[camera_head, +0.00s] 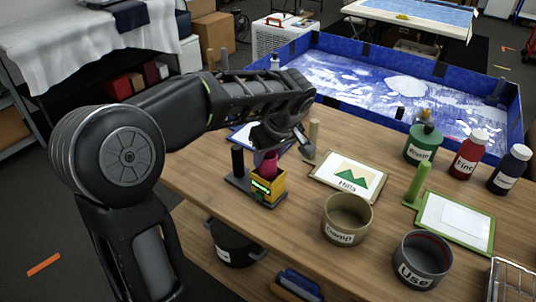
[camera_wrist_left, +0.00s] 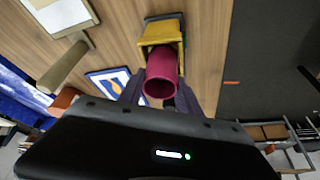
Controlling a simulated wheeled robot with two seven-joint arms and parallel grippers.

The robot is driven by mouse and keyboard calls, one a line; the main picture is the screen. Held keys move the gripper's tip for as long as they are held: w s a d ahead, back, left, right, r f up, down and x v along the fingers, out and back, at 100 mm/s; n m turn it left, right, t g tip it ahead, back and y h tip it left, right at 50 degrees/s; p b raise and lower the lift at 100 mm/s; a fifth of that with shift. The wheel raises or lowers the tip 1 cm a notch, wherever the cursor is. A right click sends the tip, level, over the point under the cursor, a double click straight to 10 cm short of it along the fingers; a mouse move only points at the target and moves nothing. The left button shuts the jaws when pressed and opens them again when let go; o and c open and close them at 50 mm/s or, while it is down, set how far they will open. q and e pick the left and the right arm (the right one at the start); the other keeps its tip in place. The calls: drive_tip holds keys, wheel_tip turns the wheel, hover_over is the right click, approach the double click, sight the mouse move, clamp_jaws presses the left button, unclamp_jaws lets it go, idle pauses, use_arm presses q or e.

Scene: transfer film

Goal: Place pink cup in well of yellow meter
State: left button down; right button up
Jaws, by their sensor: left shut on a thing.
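The pink cup (camera_head: 266,160) is between the fingers of my left gripper (camera_head: 270,150), which is shut on it. It also shows in the left wrist view (camera_wrist_left: 162,74), with its round open mouth facing the camera. The yellow meter (camera_head: 268,189) stands on the table with a lit green display on its front. It shows behind the cup in the left wrist view (camera_wrist_left: 160,32). The cup's lower end is at the top of the meter, and I cannot tell how far it sits inside the well. My right gripper is not in view.
A dark post (camera_head: 238,162) stands left of the meter. The "Damp" pot (camera_head: 347,218) and "Use" pot (camera_head: 422,259) are to the right on the wooden table.

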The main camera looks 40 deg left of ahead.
use_arm(q)
drive_tip(key=shift+f, duration=0.15)
drive_tip(key=c, duration=0.8)
unclamp_jaws()
drive_tip(key=shift+c, duration=0.2)
drive_tip(key=shift+r, duration=0.2)
drive_tip(key=p+v, duration=0.1)
drive_tip(key=v, duration=1.1)
drive_tip(key=shift+p, duration=0.3)
